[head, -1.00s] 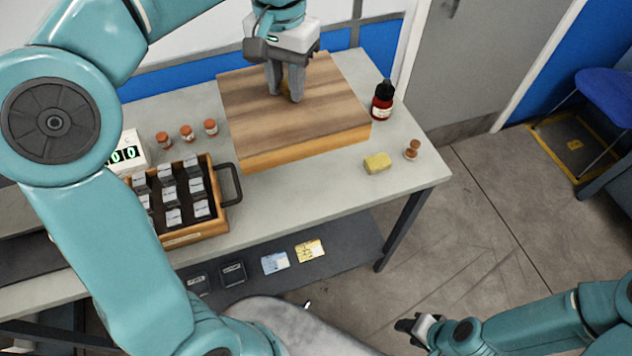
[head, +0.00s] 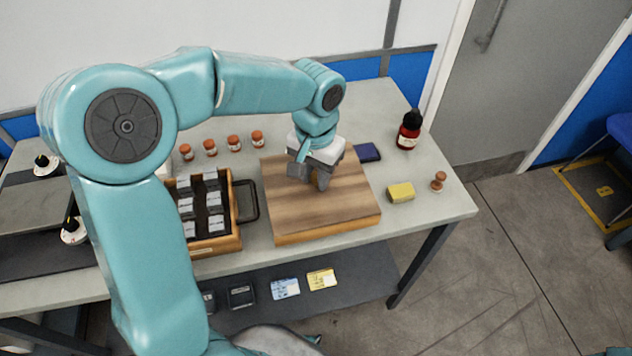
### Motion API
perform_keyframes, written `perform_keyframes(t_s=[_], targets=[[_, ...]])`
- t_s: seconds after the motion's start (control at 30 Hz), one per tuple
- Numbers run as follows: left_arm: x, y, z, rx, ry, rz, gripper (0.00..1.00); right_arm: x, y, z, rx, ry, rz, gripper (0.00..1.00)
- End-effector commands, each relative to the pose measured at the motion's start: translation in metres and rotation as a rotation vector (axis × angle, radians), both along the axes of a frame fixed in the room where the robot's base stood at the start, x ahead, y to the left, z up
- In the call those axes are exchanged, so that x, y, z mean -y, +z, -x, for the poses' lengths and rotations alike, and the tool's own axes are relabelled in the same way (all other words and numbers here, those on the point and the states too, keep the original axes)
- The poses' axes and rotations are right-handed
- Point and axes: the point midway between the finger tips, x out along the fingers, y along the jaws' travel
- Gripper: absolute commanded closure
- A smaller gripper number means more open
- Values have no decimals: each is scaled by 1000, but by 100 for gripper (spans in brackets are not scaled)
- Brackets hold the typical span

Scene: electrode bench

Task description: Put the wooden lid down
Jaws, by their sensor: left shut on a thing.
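The wooden lid (head: 345,205) is a broad, brown-grained square slab with a lighter front edge. It lies level at the middle of the bench top (head: 440,208), right of the black-handled tray. No clear gap shows under it, but I cannot tell for sure whether its full weight rests on the bench. My left gripper (head: 320,183) points down at the top of the lid, toward its back half, and is shut on it. The grasped part is hidden behind the fingers. My right gripper is out of view.
A wooden tray (head: 222,244) of dark blocks stands close left of the lid. Several small orange-capped jars (head: 234,143) stand behind. A dark blue item (head: 368,152), red bottle (head: 408,132), yellow block (head: 400,193) and brown stamp-like piece (head: 438,182) are to the right.

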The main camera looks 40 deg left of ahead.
Motion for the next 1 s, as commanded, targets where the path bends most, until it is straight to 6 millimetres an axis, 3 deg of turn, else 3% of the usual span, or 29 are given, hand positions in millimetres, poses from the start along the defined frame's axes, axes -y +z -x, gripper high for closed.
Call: perform_keyframes(t_s=[0.1, 0.2, 0.87, 0.9, 0.93, 1.0], targets=[[1, -21, 0, -5, 0, 0, 100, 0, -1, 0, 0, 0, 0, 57], [1, -28, 0, -2, 0, 0, 100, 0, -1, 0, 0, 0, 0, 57], [0, -41, -1, 0, 0, 0, 100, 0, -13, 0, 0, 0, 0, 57], [1, -40, 0, -1, 0, 0, 58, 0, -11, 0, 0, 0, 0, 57], [1, -40, 0, -1, 0, 0, 49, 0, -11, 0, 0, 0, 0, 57], [1, -40, 0, -1, 0, 0, 46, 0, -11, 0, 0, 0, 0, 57]])
